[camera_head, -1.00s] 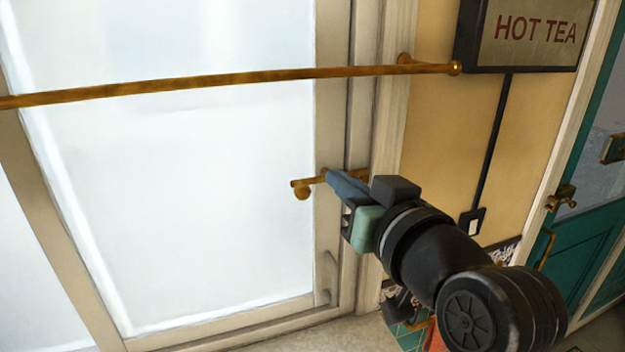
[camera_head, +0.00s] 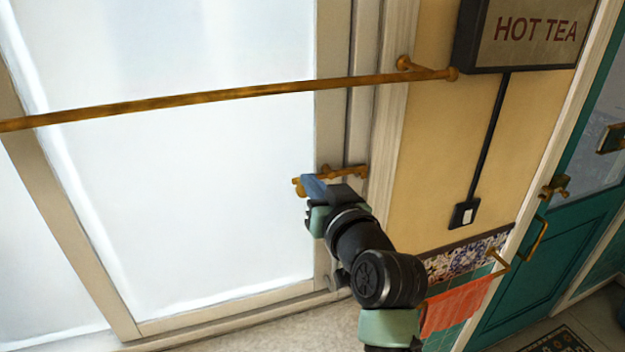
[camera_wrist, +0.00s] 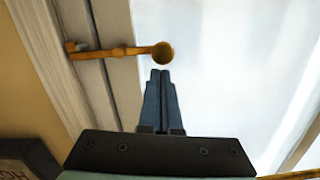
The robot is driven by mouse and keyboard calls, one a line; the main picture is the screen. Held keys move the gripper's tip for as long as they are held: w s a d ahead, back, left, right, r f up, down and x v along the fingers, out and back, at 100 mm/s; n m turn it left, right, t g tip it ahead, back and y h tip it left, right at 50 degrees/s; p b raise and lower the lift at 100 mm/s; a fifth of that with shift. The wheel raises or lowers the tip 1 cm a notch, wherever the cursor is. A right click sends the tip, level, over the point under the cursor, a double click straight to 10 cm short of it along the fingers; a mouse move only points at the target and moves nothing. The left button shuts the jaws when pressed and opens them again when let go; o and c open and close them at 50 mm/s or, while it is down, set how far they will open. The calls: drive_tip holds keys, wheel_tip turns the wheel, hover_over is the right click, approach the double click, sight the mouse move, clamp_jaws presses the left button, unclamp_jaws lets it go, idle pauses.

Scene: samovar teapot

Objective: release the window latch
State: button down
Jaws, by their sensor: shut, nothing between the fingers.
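The window latch (camera_head: 345,173) is a brass bar with a round knob, set across the right-hand frame of the window (camera_head: 215,190). In the wrist view the latch (camera_wrist: 108,53) lies level across the frame, and its knob end reaches out over the glass. My gripper (camera_head: 306,185) is at the knob end of the latch in the head view and hides part of it. In the wrist view my gripper (camera_wrist: 160,73) is shut and empty, its blue fingertips just below the knob. A small gap shows there; contact cannot be told.
A brass rail (camera_head: 230,93) crosses in front of the window above my arm. A HOT TEA sign (camera_head: 530,32) and a switch (camera_head: 464,213) are on the yellow wall. An orange towel (camera_head: 455,305) hangs at lower right, near a teal door (camera_head: 520,260).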

sight(304, 195)
drive_tip(key=shift+a+f+n+b, duration=0.2)
drive_tip(key=shift+f+n+b, duration=0.4)
drive_tip(key=shift+b, duration=0.95)
wheel_tip(304, 195, down, 2)
drive_tip(key=n+b, duration=0.3)
drive_tip(key=b, duration=0.3)
drive_tip(key=shift+s+a, duration=0.15)
drive_tip(key=f+n+b, duration=0.1)
drive_tip(key=n+b, duration=0.1)
drive_tip(key=b, duration=0.1)
drive_tip(key=shift+t+h, duration=0.3)
drive_tip(key=shift+h, duration=0.1)
drive_tip(key=shift+f, duration=0.15)
